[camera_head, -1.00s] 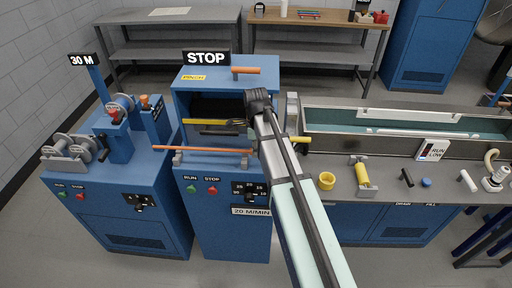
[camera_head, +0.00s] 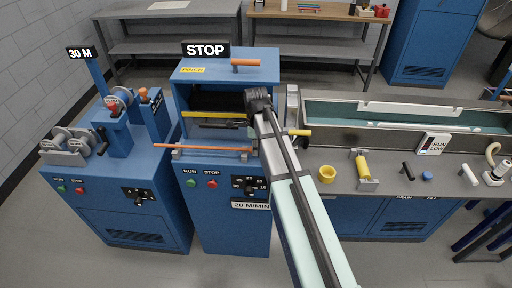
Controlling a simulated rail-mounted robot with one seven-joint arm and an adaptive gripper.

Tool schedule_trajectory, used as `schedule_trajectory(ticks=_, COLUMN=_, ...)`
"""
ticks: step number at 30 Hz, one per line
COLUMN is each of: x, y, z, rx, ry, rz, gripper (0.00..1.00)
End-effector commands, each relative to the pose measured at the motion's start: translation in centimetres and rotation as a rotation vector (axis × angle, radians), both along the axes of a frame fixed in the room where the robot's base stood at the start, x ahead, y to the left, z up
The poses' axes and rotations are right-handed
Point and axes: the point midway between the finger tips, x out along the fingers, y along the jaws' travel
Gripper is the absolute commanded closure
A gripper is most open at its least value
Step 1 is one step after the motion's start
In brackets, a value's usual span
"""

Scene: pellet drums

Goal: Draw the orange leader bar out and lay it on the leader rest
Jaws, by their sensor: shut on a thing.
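The orange leader bar (camera_head: 205,147) is a long thin rod running left to right across the front of the blue machine, below its dark opening. Two small grey brackets (camera_head: 177,154) stand on the ledge beneath it, apparently the leader rest. I cannot tell whether the bar touches them or hangs just above. The bar's right end goes behind my arm. My gripper (camera_head: 253,140) is mostly hidden by my own arm there; it appears shut on the bar near that end.
A yellow-edged guard (camera_head: 210,115) crosses the machine's opening. An orange handle (camera_head: 245,63) sits on top. A STOP sign (camera_head: 205,50) stands above. The grey bench (camera_head: 335,200) at right holds a yellow ring (camera_head: 327,174) and small fittings. A winder (camera_head: 118,130) stands at left.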

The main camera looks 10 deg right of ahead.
Motion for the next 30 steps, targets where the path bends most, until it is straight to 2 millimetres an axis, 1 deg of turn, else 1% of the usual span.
schedule_trajectory(ticks=30, x=0.0, y=0.0, z=-1.1, rx=0.000, ry=0.000, rz=0.000, gripper=1.00)
